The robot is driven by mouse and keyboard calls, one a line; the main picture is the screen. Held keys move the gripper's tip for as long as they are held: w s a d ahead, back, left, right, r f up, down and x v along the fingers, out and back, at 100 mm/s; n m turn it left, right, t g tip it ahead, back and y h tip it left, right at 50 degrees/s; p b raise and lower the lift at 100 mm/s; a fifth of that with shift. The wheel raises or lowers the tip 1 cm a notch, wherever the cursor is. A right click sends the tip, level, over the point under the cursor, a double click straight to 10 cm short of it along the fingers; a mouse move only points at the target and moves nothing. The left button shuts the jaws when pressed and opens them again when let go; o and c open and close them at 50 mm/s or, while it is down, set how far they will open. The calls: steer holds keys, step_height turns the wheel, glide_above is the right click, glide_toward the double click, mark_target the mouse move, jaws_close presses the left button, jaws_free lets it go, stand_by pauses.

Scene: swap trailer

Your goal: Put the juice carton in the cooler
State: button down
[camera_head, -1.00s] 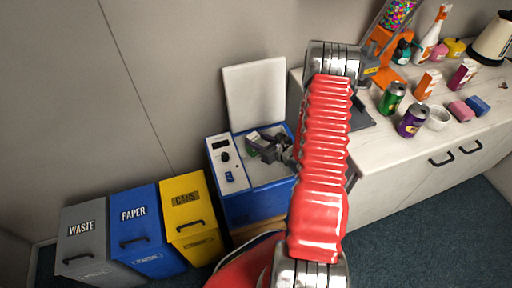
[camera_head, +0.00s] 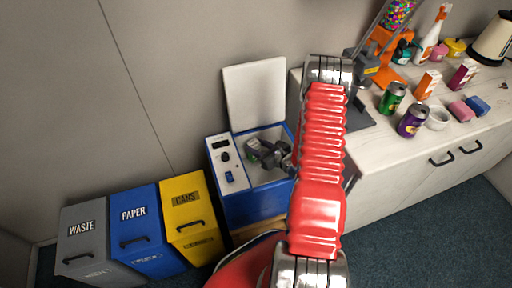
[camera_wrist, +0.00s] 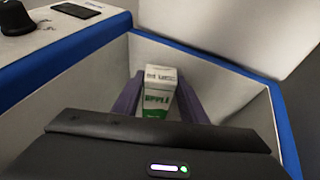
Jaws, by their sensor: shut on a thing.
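The juice carton (camera_wrist: 158,92), white and green with "APPLE" lettering, is between the two purple-grey fingers of my gripper (camera_wrist: 158,100) in the wrist view. My gripper is shut on it, inside the open top of the cooler (camera_wrist: 228,80). In the head view the blue cooler (camera_head: 255,206) has its white lid raised at the back. My gripper (camera_head: 258,152) reaches down into its white interior there, and the carton is mostly hidden by the gripper. I cannot tell whether the carton touches the cooler's floor.
The cooler's control panel (camera_head: 228,165) is on its left side. Yellow (camera_head: 190,210), blue (camera_head: 147,230) and grey (camera_head: 90,240) bins stand to the left. The counter (camera_head: 400,150) at right holds cans, cartons and a cup (camera_head: 438,118). The raised lid (camera_head: 256,94) stands behind the opening.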

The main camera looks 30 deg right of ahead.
steer(key=shift+f, duration=0.6)
steer(key=c, duration=1.4)
jaws_free()
steer(key=shift+s+f, duration=0.1)
steer(key=shift+a, duration=0.1)
steer(key=shift+r, duration=0.5)
steer(key=v, duration=1.2)
steer(key=shift+r, duration=0.15)
